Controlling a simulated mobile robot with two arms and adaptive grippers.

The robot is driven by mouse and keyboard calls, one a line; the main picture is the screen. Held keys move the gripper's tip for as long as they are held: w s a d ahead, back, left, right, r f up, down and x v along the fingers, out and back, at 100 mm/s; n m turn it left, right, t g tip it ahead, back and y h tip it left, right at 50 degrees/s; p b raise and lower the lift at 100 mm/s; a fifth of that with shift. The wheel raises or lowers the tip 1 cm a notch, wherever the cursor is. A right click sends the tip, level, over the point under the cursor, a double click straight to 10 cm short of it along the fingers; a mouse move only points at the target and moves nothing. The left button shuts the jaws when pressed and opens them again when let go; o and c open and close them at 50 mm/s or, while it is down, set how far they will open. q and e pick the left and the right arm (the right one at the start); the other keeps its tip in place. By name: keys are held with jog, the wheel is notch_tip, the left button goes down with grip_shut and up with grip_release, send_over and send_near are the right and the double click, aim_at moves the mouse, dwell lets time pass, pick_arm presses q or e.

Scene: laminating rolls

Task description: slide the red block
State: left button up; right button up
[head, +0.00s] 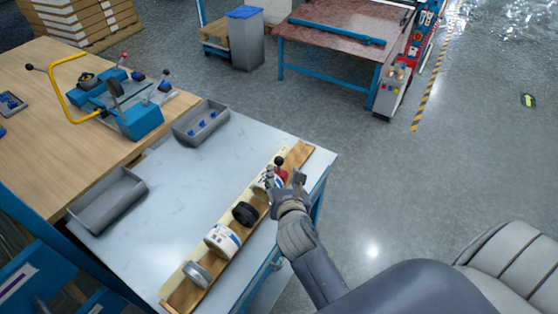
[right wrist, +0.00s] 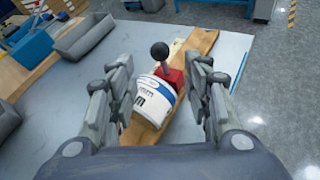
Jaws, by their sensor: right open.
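The red block (right wrist: 172,77) carries a black ball knob (right wrist: 160,51) and sits on the wooden holder (right wrist: 203,41), just beyond a white roll with a blue band (right wrist: 156,101). In the head view the red block (head: 281,175) shows near the holder's far end, partly behind my right gripper (head: 285,175). My right gripper, also in the right wrist view (right wrist: 160,95), is open, with its fingers on either side of the white roll and the red block a little ahead. I cannot tell whether the fingers touch anything. My left gripper is not in view.
A black roll (head: 245,213), a larger white roll (head: 222,240) and a grey roll (head: 197,274) stand along the holder. One grey bin (head: 108,200) looks empty; another (head: 201,123) holds small blue parts. The middle of the light tabletop (head: 180,178) is clear.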

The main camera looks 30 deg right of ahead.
aim_at(280, 163)
jog(key=x, duration=1)
jog(key=shift+w+d+f, duration=0.1)
jog(key=shift+w, duration=0.15)
jog(key=shift+c, duration=0.6)
grip_shut()
